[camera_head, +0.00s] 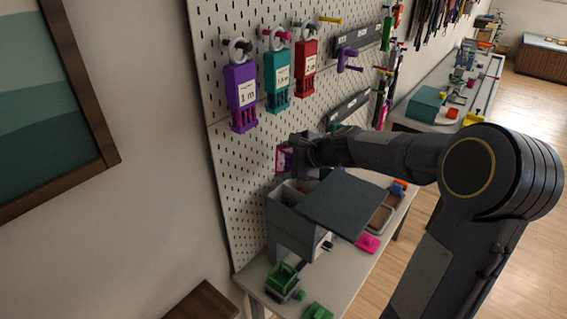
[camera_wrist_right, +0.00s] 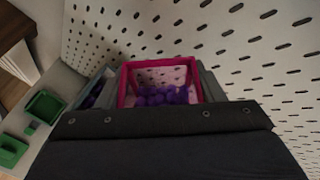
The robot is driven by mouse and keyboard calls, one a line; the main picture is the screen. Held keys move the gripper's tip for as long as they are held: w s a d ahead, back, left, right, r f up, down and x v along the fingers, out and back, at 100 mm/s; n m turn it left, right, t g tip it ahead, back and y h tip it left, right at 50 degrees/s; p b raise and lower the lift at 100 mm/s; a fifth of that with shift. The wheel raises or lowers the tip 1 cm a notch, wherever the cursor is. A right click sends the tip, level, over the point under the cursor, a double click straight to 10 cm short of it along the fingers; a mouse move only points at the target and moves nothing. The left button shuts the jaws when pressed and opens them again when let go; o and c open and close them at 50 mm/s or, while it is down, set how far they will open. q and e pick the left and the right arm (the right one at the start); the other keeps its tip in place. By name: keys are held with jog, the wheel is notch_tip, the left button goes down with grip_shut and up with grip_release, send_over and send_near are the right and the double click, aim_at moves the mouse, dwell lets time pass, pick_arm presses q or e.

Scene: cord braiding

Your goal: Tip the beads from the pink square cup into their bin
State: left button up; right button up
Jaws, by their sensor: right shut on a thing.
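The pink square cup (camera_wrist_right: 128,88) shows from above in the right wrist view, with purple beads (camera_wrist_right: 160,97) lying inside it. My right gripper (camera_head: 298,154) is shut on the cup, with a finger on each side. In the head view the cup (camera_head: 284,160) is held in front of the pegboard, above the grey bin unit (camera_head: 288,232), and is partly hidden by the gripper. The bin unit has open compartments on top; what they hold is hard to tell. My left gripper is not in view.
The pegboard (camera_head: 228,170) stands close behind the cup, with purple, teal and red tagged holders hanging above. Green items (camera_head: 284,281) and a pink item (camera_head: 367,243) sit on the bench.

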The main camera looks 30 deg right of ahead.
aim_at(285, 167)
jog(key=shift+w+d+f+n+t+h+b, duration=0.1)
jog(key=shift+f+n+t+h+b, duration=0.2)
jog(key=shift+f+n+h+b, duration=0.35)
jog(key=f+n+t+h+b, duration=0.1)
jog(key=b, duration=0.2)
jog(key=f+n+h+b, duration=0.1)
jog(key=n+h+b, duration=0.1)
jog(key=b, duration=0.1)
jog(key=shift+w+d+t, duration=0.1)
jog(key=shift+d+t, duration=0.2)
jog(key=shift+t, duration=0.1)
jog(key=shift+r+n+t+h+b, duration=0.15)
jog(key=shift+n+t+h+b, duration=0.5)
jog(key=shift+n+b, duration=0.2)
jog(key=shift+d+r+n+t+h+b, duration=0.1)
jog(key=shift+r+n+t+h+b, duration=0.3)
jog(key=shift+n+b, duration=0.3)
jog(key=shift+r, duration=0.1)
